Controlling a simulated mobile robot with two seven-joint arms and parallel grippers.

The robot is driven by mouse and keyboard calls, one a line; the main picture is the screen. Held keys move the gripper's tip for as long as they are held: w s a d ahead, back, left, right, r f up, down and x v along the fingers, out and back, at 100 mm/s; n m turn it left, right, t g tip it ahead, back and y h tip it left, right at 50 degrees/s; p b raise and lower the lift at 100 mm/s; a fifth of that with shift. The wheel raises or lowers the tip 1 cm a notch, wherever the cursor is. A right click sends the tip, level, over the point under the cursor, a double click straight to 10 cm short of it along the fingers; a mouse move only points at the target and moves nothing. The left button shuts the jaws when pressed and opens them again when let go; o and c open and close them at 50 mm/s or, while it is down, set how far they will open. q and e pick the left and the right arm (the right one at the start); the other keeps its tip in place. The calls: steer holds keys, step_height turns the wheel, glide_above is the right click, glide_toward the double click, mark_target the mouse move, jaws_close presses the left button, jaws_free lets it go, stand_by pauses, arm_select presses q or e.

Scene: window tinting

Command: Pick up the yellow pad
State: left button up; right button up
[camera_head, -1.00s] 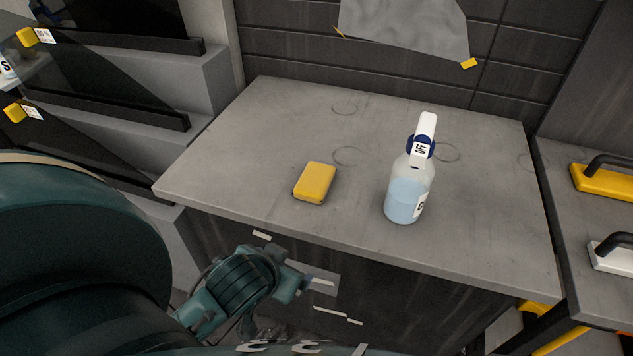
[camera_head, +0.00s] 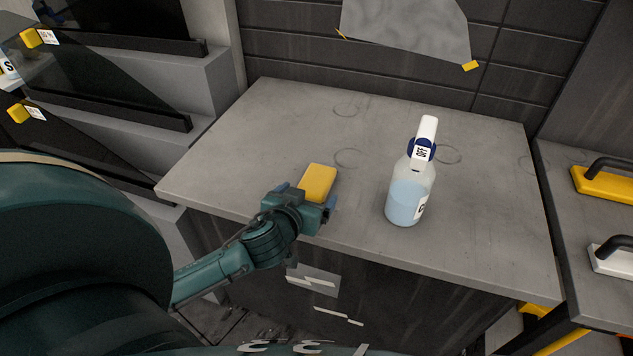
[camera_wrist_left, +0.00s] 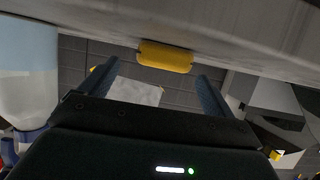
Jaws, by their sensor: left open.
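The yellow pad (camera_head: 319,181) lies flat on the grey workbench top (camera_head: 230,165), left of the spray bottle. My left gripper (camera_head: 307,194) is at the bench's front edge, right at the pad's near end, with one finger to each side. It is open, and its body hides the pad's near end in the head view. In the left wrist view, the pad (camera_wrist_left: 165,57) shows between the two spread fingers of the gripper (camera_wrist_left: 158,70), apart from both. How far the fingertips reach along the pad is hard to tell. My right gripper is not in view.
A spray bottle (camera_head: 408,190) with blue liquid stands right of the pad. It also shows at the left of the wrist view (camera_wrist_left: 28,75). A side bench at right holds a yellow handled tool (camera_head: 603,184) and a white one (camera_head: 612,256). The bench behind the pad is clear.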

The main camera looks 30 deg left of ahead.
mark_target(312, 188)
arm_select(q)
steer(key=shift+p+x, duration=0.35)
steer(key=shift+x, duration=2.35)
steer(key=shift+a+r, duration=0.1)
steer(key=shift+a, duration=0.1)
steer(key=shift+c, duration=0.2)
steer(key=c, duration=1)
